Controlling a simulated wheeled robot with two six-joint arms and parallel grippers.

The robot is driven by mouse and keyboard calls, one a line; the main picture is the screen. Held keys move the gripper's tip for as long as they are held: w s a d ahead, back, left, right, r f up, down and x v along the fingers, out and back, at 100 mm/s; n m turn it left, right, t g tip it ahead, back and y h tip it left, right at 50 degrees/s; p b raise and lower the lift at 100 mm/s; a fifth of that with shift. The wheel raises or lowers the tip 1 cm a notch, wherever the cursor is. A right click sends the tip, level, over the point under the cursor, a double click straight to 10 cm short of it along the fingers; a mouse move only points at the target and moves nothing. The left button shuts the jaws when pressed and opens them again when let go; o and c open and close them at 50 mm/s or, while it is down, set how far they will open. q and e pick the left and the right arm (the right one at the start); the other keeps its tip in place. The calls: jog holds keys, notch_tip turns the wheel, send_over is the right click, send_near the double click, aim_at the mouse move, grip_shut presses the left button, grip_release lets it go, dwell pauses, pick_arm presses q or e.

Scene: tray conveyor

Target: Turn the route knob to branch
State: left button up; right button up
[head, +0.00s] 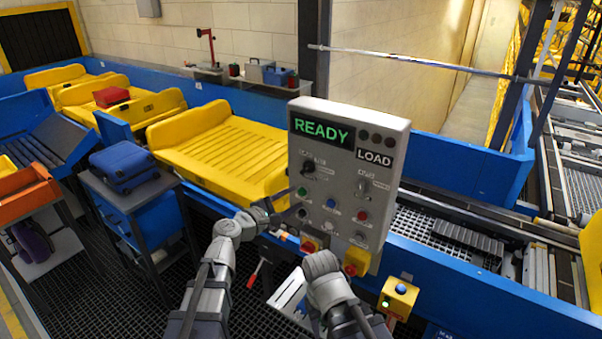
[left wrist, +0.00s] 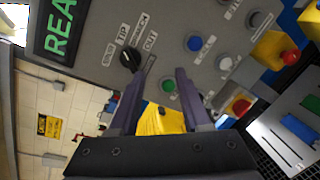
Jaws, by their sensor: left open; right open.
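A grey control panel (head: 340,225) with a green READY display stands in front of me. A black knob (head: 308,168) sits on its upper left; in the left wrist view the knob (left wrist: 130,58) has labels around it, including TIP and OUT. Its pointer direction is too small to read surely. A second, grey knob (head: 362,186) sits at the right under the LOAD sign. My left gripper (head: 290,204) is open and empty near the panel's left edge, below the black knob; its two fingers (left wrist: 160,90) show apart from it. My right gripper (head: 322,263) is at the panel's lower front, its fingertips hidden.
Green, blue and red buttons (head: 362,216) sit below the knobs, with red-on-yellow switches (head: 356,262) at the panel's bottom. A yellow button box (head: 398,297) stands at lower right. Yellow trays (head: 220,150) lie behind on the blue-sided conveyor. A blue suitcase (head: 124,167) rests at left.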

aim_at(304, 171)
pick_arm(q)
jog(key=r+n, duration=0.1)
jog(key=w+a+r+n+t, duration=0.1)
jog(key=n, duration=0.1)
jog(key=w+r+n+t, duration=0.1)
jog(key=shift+w+a+y, duration=0.15)
jog(key=shift+a+y, duration=0.15)
jog(key=shift+a, duration=0.05)
jog(key=shift+w, duration=0.1)
jog(key=x, duration=0.7)
jog(key=shift+w+d, duration=0.25)
grip_shut()
